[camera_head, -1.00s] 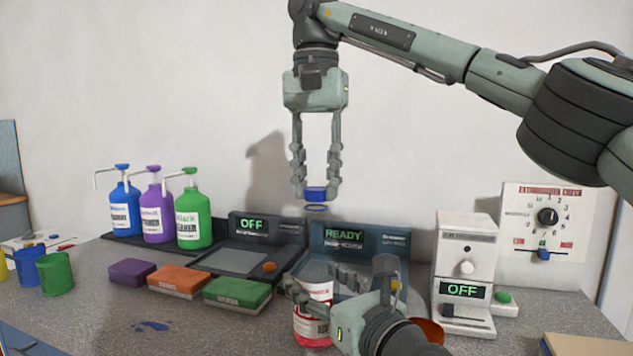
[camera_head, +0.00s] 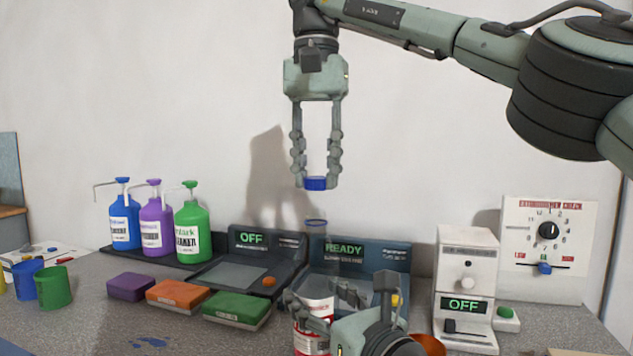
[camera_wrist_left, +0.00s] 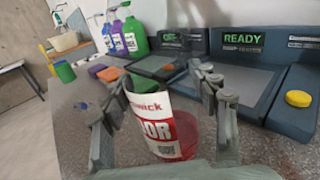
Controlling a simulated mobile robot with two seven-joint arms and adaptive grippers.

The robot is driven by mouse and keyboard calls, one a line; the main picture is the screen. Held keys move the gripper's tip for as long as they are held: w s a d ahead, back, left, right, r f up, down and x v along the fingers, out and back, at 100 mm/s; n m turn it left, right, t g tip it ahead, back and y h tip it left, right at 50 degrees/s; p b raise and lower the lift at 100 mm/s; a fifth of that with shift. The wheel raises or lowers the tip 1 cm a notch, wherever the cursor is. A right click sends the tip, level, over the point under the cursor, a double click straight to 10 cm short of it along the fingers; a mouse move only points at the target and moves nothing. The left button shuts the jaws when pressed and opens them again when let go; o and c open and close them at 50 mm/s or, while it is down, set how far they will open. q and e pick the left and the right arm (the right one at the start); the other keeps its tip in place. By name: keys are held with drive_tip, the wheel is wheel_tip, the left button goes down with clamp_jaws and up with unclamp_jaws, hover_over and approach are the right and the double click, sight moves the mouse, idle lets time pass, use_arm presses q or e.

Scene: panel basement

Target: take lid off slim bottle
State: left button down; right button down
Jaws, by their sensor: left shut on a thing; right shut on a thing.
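The slim bottle (camera_head: 315,308) is clear, with a red and white label, and stands upright at the front centre of the counter. Its open neck shows in front of the READY panel. My left gripper (camera_head: 318,297) is shut around the bottle's body; the left wrist view shows its fingers on both sides of the label (camera_wrist_left: 158,122). The blue lid (camera_head: 316,184) is held between the fingertips of my right gripper (camera_head: 315,178), straight above the neck with a clear gap. The left gripper's wrist hides part of the bottle's lower right side.
A READY panel (camera_head: 345,249) and an OFF panel (camera_head: 252,239) stand behind the bottle. Orange (camera_head: 178,295) and green (camera_head: 237,307) blocks lie to the left. A white dispenser (camera_head: 467,262) stands right. Pump bottles (camera_head: 193,228) line the back left.

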drive_tip(key=shift+r, duration=1)
use_arm(q)
drive_tip(key=shift+c, duration=1.9)
unclamp_jaws()
drive_tip(key=shift+s, duration=0.1)
drive_tip(key=v, duration=1.2)
